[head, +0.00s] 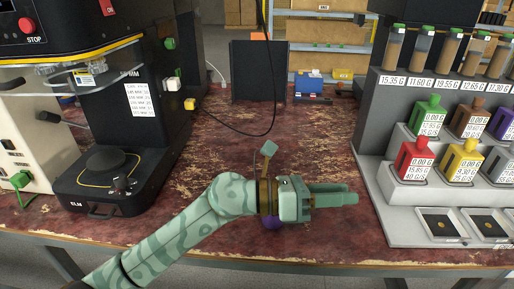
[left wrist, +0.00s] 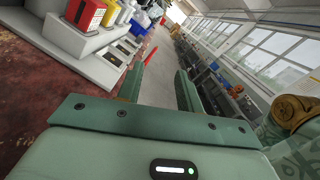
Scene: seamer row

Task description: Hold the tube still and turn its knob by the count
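I cannot make out the details of any knob. My left gripper (head: 356,197) is over the front of the bench, left of the rack and apart from the tubes. Its fingers are spread with nothing between them in the left wrist view (left wrist: 160,72). My right gripper is not in view.
The stepped grey rack (head: 372,142) holds coloured containers, including a red one (head: 413,160) and a yellow one (head: 461,162), with small trays (head: 440,224) in front. A black machine (head: 105,203) stands at the left. A dark cable (head: 273,95) hangs mid-bench.

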